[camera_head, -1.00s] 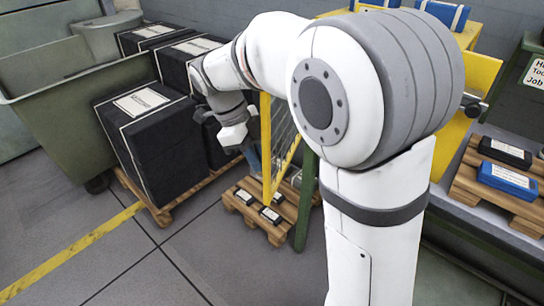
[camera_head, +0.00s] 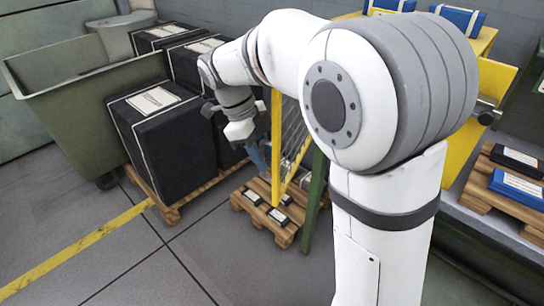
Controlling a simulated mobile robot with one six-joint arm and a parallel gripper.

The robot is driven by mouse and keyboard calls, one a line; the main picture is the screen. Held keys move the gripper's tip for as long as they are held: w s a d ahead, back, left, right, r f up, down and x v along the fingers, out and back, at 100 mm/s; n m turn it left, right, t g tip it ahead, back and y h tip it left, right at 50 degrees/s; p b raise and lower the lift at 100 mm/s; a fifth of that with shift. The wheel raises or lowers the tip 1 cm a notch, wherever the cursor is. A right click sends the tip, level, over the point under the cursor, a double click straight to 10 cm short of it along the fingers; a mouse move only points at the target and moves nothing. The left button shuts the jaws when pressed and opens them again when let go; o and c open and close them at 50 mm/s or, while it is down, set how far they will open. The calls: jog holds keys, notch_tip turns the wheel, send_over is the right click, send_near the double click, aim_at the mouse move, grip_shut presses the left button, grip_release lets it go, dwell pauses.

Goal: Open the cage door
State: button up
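The cage door is a yellow frame with wire mesh (camera_head: 277,140), standing at the middle of the view, partly behind my arm. It appears swung out toward the camera, over a small pallet. My gripper (camera_head: 246,142) is just left of the door's yellow edge, at about mid-height of the visible door. My white arm hides the right part of the door and most of the cage.
A wooden pallet (camera_head: 246,207) with small dark boxes lies below the door, beside a green post (camera_head: 315,195). Black boxes (camera_head: 165,145) on a pallet and a green bin (camera_head: 65,75) stand left. A pallet with blue and black cases (camera_head: 478,198) lies right. Floor in front is clear.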

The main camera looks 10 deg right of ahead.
jog(key=p+v, duration=0.1)
jog(key=v, duration=0.5)
jog(key=shift+r, duration=0.1)
